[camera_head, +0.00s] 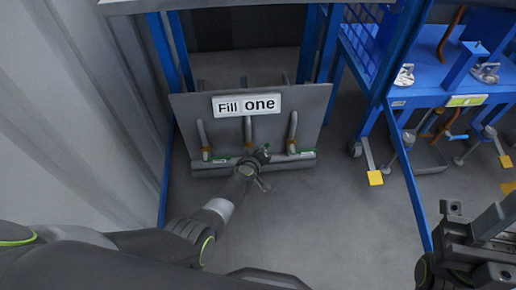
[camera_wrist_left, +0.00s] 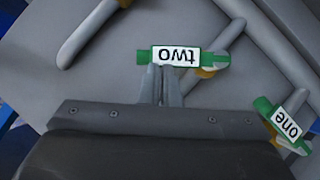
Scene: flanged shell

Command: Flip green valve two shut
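Green valve two (camera_wrist_left: 143,57) has a white "two" label, upside down in the left wrist view. Its bar lies level there, at an angle to the slanting grey pipe, with brass showing by its right end. In the head view it is mostly hidden by my left gripper (camera_head: 264,158). The fingers of my left gripper (camera_wrist_left: 166,72) are close together, with their tips at the lower edge of the label. I cannot tell whether they touch the bar. My right gripper (camera_head: 478,232) is at the lower right of the head view, empty and far from the valves; its jaw state is unclear.
Green valve one (camera_wrist_left: 263,104) is to the right in the wrist view. A grey panel with a "Fill one" sign (camera_head: 247,105) stands behind the pipes. A blue cart (camera_head: 430,103) stands to the right. The floor (camera_head: 330,210) between is clear.

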